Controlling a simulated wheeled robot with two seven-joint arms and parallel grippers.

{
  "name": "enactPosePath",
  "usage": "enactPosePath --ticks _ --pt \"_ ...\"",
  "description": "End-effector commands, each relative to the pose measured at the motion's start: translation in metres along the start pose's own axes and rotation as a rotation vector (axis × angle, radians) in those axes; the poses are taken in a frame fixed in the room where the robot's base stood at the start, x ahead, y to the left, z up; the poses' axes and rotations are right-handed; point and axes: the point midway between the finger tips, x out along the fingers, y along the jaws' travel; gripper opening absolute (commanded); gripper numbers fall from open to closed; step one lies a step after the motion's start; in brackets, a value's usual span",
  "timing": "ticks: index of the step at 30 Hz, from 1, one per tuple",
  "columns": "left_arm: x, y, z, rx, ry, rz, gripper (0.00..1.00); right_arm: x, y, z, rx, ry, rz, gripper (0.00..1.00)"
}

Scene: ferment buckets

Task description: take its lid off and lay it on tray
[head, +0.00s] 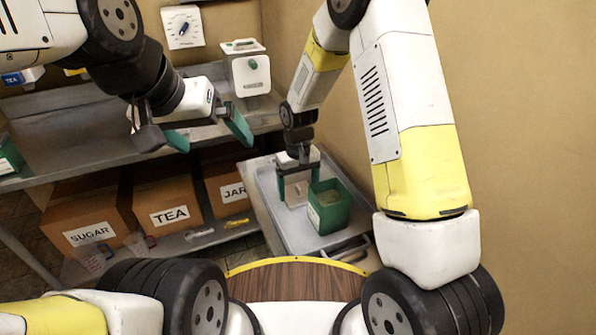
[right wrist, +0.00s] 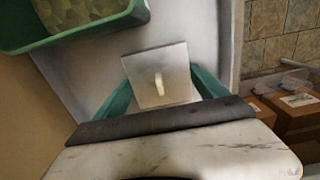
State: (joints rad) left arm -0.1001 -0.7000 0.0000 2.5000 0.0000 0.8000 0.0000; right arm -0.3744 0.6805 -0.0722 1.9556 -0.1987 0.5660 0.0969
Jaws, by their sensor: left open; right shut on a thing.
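My right gripper (head: 296,190) is just left of the bucket, pointing down, shut on a pale square lid (right wrist: 150,65) with a small light handle. The lid is off the bucket and over the tray; I cannot tell whether it touches the tray. My left gripper (head: 210,134) is open and empty in front of the shelf.
A white lidded container (head: 250,76) with a green knob stands on the metal shelf (head: 75,125). A dial (head: 183,28) hangs on the wall. Boxes marked SUGAR (head: 88,215), TEA (head: 166,195) and JAR (head: 222,180) sit on the lower shelf.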

Motion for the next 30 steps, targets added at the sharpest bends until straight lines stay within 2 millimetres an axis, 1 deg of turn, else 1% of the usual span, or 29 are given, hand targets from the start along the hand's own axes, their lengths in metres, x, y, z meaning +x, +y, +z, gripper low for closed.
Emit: enactPosePath --ticks 6,7,9,17,20,23,30 --pt "0.000 0.000 0.000 0.000 0.000 0.000 1.00 0.003 0.000 0.000 -0.001 -0.001 0.000 0.34" --pt "0.000 0.000 0.000 0.000 0.000 0.000 1.00 0.003 0.000 0.000 -0.001 0.000 0.000 0.87" --pt "0.000 0.000 0.000 0.000 0.000 0.000 1.00 0.002 0.000 0.000 0.000 0.000 0.000 1.00" --pt "0.000 0.000 0.000 0.000 0.000 0.000 1.00 0.001 0.000 0.000 -0.001 0.000 0.000 1.00" --pt "0.000 0.000 0.000 0.000 0.000 0.000 1.00 -0.007 0.000 -0.001 -0.001 0.002 0.000 1.00" --pt "0.000 0.000 0.000 0.000 0.000 0.000 1.00 -0.022 0.000 -0.001 -0.001 0.004 0.000 1.00" --pt "0.000 0.000 0.000 0.000 0.000 0.000 1.00 -0.075 0.000 -0.001 -0.001 0.006 0.000 1.00"
